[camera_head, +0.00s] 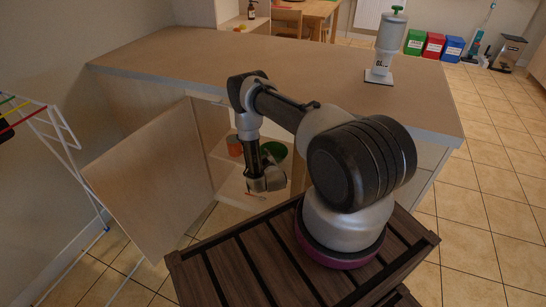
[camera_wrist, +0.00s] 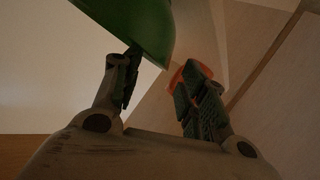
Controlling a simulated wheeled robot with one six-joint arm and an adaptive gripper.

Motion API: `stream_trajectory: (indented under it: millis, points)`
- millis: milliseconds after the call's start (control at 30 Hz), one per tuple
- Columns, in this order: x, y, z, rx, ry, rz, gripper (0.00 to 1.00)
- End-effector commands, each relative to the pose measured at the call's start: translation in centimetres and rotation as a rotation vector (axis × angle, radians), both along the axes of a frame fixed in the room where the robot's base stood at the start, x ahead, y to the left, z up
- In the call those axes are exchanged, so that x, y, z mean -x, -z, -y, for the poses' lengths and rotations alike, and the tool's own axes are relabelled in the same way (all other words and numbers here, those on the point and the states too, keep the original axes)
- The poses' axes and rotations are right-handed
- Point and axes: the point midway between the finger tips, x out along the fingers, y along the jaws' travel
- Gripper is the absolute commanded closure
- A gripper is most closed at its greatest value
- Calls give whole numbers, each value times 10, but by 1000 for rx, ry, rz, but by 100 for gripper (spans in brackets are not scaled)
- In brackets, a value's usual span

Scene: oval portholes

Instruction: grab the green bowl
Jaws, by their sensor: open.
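The green bowl (camera_head: 275,149) is on a shelf inside the open cabinet in the head view, partly hidden by my arm. In the wrist view the bowl (camera_wrist: 132,22) fills the top middle and is cut off by the frame edge. My gripper (camera_head: 266,184) is at the cabinet opening, lower than the bowl in the picture. In the wrist view my gripper (camera_wrist: 163,68) is open, with nothing held. Its left fingertip overlaps the bowl's lower edge. I cannot tell whether they touch. The right finger is apart from the bowl.
An orange cup (camera_head: 234,145) stands left of the bowl. An orange object (camera_wrist: 190,73) shows behind my right finger. The cabinet door (camera_head: 150,180) hangs open at left. The counter (camera_head: 250,55) lies above, with a white-and-green dispenser (camera_head: 385,50). A drying rack (camera_head: 50,130) stands far left.

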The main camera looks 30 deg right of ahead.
Motion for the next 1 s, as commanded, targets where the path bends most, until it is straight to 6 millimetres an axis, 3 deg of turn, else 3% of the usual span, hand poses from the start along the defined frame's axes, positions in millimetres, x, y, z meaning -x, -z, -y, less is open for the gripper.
stream_trajectory:
  millis: [167, 400, 633, 1000]
  points:
    - [-19, 7, 5, -1, 0, 1, 58]
    - [-20, 8, 6, -1, 0, -1, 58]
    - [-20, 8, 6, -1, 0, -1, 100]
    - [-20, 8, 5, -1, 0, -1, 100]
